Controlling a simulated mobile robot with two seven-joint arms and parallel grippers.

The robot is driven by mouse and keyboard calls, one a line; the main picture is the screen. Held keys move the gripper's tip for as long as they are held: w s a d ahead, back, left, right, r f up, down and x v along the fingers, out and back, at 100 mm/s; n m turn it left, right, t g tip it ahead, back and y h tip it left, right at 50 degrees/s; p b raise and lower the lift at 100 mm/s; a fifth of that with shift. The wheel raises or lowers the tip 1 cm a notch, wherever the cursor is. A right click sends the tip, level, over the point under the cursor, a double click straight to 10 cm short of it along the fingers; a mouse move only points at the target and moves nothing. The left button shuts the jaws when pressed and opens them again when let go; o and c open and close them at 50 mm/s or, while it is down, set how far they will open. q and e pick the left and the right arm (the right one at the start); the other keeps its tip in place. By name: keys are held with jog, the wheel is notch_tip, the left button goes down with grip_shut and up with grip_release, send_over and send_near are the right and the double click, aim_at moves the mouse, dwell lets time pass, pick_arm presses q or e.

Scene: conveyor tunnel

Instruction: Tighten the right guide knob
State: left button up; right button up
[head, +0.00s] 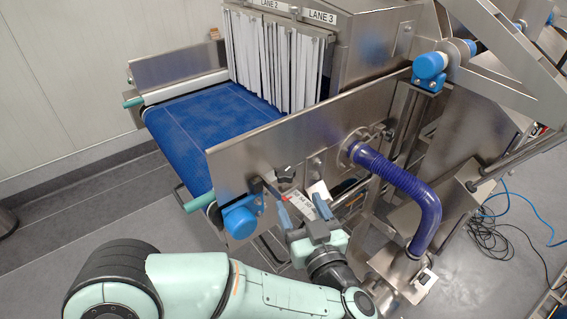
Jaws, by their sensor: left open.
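A small black knob (284,172) shows on the steel side plate of the conveyor, near its lower edge. I take it for the right guide knob, but its details are too small to tell. Just below it is a white scale strip (299,203) with a red pointer at its left end. My left gripper (302,211) is open, with its two blue-tipped fingers pointing up toward the plate. Its fingertips are below the knob and apart from it, and partly cover the scale area. My right gripper is not in view.
The blue belt (215,125) runs under white strip curtains (275,65) into the steel tunnel. A blue motor cap (240,219) sits left of my gripper. A purple hose (405,185) curves down to the right. Loose cables (490,240) lie on the right floor.

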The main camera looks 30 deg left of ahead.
aim_at(282, 167)
pick_arm(q)
jog(key=p+x, duration=0.1)
jog(key=x, duration=1.1)
jog(key=shift+w+a+f, duration=0.15)
jog(key=shift+w+a, duration=0.05)
jog(key=c, duration=1)
jog(key=shift+o, duration=0.2)
